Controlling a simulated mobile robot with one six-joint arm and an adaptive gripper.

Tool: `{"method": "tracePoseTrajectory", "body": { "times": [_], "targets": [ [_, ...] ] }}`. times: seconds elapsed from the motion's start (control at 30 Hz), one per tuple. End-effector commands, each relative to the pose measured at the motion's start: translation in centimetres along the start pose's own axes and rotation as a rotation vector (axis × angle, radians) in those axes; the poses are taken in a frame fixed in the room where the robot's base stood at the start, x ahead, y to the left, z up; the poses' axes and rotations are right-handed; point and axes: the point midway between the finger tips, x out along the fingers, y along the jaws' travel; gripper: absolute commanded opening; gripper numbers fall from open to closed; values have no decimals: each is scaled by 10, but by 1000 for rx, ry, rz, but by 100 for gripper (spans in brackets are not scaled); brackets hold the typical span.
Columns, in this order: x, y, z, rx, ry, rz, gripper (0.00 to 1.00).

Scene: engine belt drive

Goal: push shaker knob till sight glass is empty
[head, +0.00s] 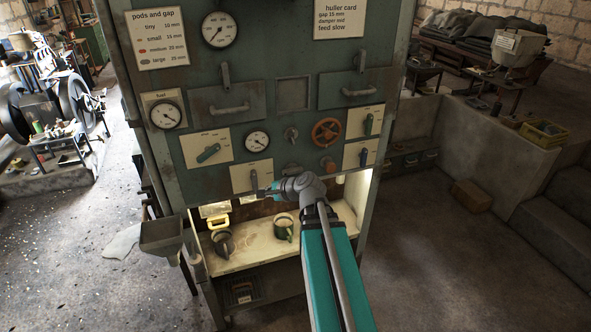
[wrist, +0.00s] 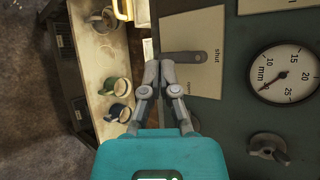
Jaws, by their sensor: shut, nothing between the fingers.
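My gripper (head: 262,191) is shut and empty in front of the lower edge of the green panel. In the wrist view its fingertips (wrist: 152,73) meet beside a cream plate (wrist: 205,35) marked "shut", with a grey lever (wrist: 182,57) on it. I cannot tell whether the fingers touch the lever. A round orange-brown knob (head: 328,165) sits on the panel right of my gripper, below a red handwheel (head: 326,131); it may be the shaker knob. A dark square frame (head: 293,93) is set in the panel above; I cannot tell whether it is the sight glass.
Below the panel is a lit shelf (head: 255,253) with a green mug (head: 283,228) and a dark cup (head: 223,242). A grey hopper (head: 162,234) sticks out at the lower left. A dial gauge (head: 257,141) and other levers surround the area.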

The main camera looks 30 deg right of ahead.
Motion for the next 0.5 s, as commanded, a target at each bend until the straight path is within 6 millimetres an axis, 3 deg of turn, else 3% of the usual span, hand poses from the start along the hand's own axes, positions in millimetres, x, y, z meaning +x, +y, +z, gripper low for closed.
{"method": "tracePoseTrajectory", "body": {
  "times": [0.03, 0.2, 0.5],
  "targets": [
    [9, 11, 16, -83, -19, 61, 0],
    [27, 51, 57, -380, -85, 274, 0],
    [34, 118, 111, -880, -234, 637, 0]
  ]
}}
